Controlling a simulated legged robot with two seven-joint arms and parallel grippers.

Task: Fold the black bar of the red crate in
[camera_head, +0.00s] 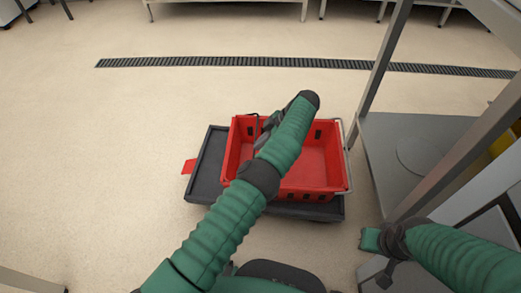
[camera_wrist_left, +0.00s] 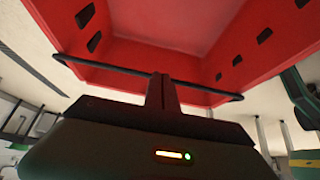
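The red crate (camera_head: 318,188) sits on a low black dolly (camera_head: 208,165) on the floor. In the left wrist view, a thin black bar (camera_wrist_left: 105,68) crosses the open top of the crate (camera_wrist_left: 177,52). In the head view, my left gripper (camera_head: 264,128) is over the crate's left part, partly hidden by my forearm. In the wrist view, its fingers (camera_wrist_left: 163,90) are together and overlap the bar's middle; I cannot see the bar held between them. My right gripper (camera_head: 385,273) is low at the right, away from the crate; its fingers are unclear.
A steel rack with a grey shelf (camera_head: 385,140) and upright post stands close to the crate's right. A red tab (camera_head: 189,166) sticks out at the dolly's left. The floor (camera_head: 100,150) is clear to the left, and a drain grate (camera_head: 200,61) runs behind.

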